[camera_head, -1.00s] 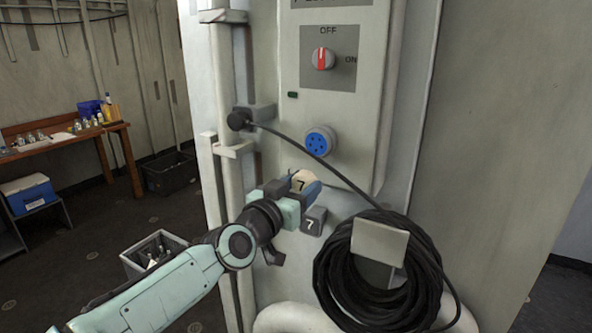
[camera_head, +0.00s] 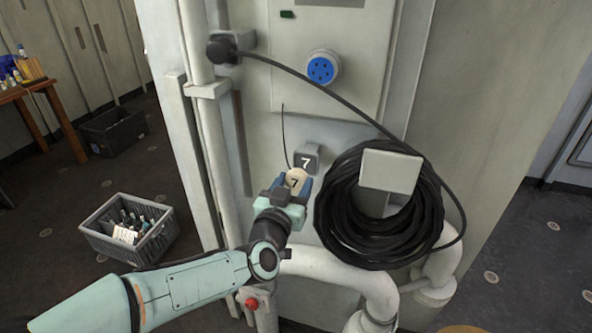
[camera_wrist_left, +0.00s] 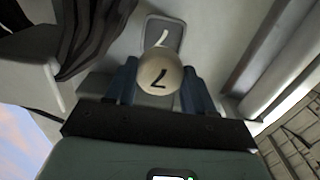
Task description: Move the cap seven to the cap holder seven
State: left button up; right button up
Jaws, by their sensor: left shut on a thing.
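Cap seven (camera_head: 295,178) is a cream round cap with a black 7. My left gripper (camera_head: 297,183) is shut on it, and in the left wrist view the cap (camera_wrist_left: 160,72) sits between the two blue fingers. Cap holder seven (camera_head: 307,158) is a grey block marked with a white 7 on the cabinet face. It shows just above the cap in the head view, and behind the cap in the left wrist view (camera_wrist_left: 165,33), partly covered by it. I cannot tell whether cap and holder touch. A thin cord hangs above the cap. My right gripper is not in view.
A blue socket (camera_head: 322,68) is on the cabinet above the holder. A coiled black cable (camera_head: 336,226) hangs close to the right of the gripper. A pale pipe (camera_head: 335,267) runs below. A grey crate (camera_head: 100,243) stands on the floor at left.

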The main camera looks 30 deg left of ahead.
aim_at(306, 164)
pick_arm(q)
jog(key=shift+s+a+f, duration=0.1)
jog(key=shift+f, duration=0.4)
jog(key=shift+x, duration=2.85)
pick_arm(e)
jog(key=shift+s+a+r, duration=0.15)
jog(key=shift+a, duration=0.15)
pick_arm(q)
jog(key=shift+w, duration=0.55)
jog(key=o, duration=1.5)
jog(key=shift+c, duration=0.2)
